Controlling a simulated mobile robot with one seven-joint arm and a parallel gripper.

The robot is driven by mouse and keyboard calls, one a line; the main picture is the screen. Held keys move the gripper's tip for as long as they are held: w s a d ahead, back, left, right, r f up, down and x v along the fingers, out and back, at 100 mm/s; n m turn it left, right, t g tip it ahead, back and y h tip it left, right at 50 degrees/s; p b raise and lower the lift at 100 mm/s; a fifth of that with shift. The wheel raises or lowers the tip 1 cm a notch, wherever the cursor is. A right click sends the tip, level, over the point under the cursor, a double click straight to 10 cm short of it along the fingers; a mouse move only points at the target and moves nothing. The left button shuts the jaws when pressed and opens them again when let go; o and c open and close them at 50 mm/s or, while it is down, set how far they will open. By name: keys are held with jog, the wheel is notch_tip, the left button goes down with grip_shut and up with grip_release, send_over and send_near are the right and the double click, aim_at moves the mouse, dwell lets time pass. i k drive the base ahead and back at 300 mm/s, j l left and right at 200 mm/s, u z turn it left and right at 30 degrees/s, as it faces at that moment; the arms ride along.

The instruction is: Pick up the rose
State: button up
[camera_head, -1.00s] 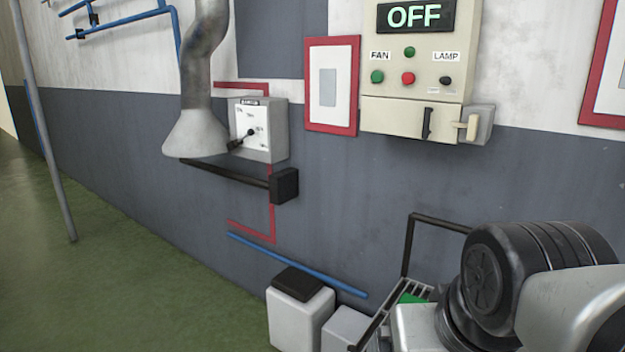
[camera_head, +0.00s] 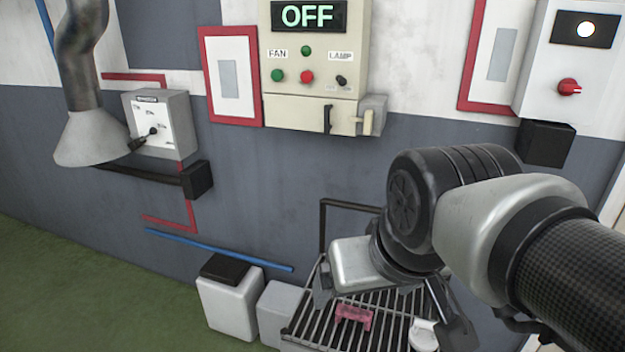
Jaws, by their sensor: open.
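A small pink object (camera_head: 353,317) lies on a barred metal rack (camera_head: 300,327) at the lower middle; its rose-pink colour fits the task's word, but its shape is too small to tell for sure. A small pale rounded piece (camera_head: 423,335) is to its right. My gripper (camera_head: 388,312) is above the rack and seems to point down, its two dark fingers spread apart on either side of the pink object as seen from here. The gripper is open, with nothing seen between the fingers. How far it is above the pink object I cannot tell.
A dark rail frame (camera_head: 345,204) rises behind the rack. A white bin with a black lid (camera_head: 230,295) and a grey box (camera_head: 278,312) stand left of it. The wall carries a control panel (camera_head: 313,70) reading OFF and a dial box (camera_head: 160,125). Green floor at left is clear.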

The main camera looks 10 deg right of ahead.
aim_at(421, 336)
jog(key=z, duration=1.1)
